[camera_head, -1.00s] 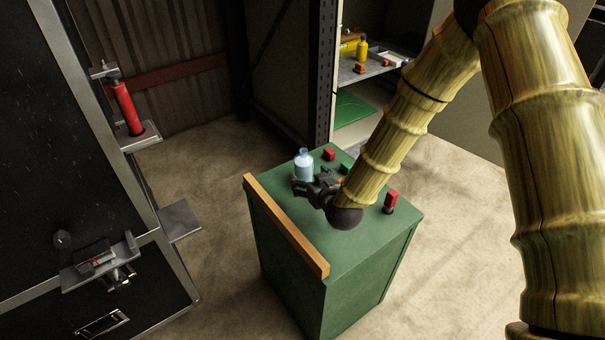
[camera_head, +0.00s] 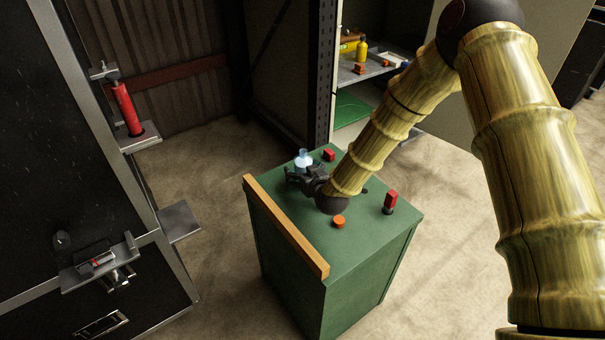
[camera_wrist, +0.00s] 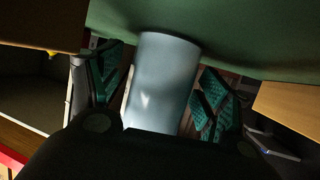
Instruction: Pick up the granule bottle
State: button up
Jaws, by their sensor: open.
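The granule bottle (camera_head: 304,156) is clear with a pale blue-white body. It stands at the far left corner of the green cabinet top (camera_head: 370,225). My gripper (camera_head: 302,177) is low over the cabinet top and in front of the bottle, hiding its lower part. In the wrist view the pale bottle body (camera_wrist: 162,82) lies between my two teal-padded fingers, with visible gaps on both sides. My gripper (camera_wrist: 160,95) is open around it. The bottle's cap end is hidden in the wrist view.
A red block (camera_head: 329,154), an orange round piece (camera_head: 339,221) and a red-and-black piece (camera_head: 390,202) are on the cabinet top. A wooden strip (camera_head: 285,228) edges its left side. A shelf (camera_head: 372,72) with a yellow bottle (camera_head: 362,50) stands behind; a dark machine is at left.

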grip_shut()
jog(key=shift+r, duration=0.1)
dwell(0.3)
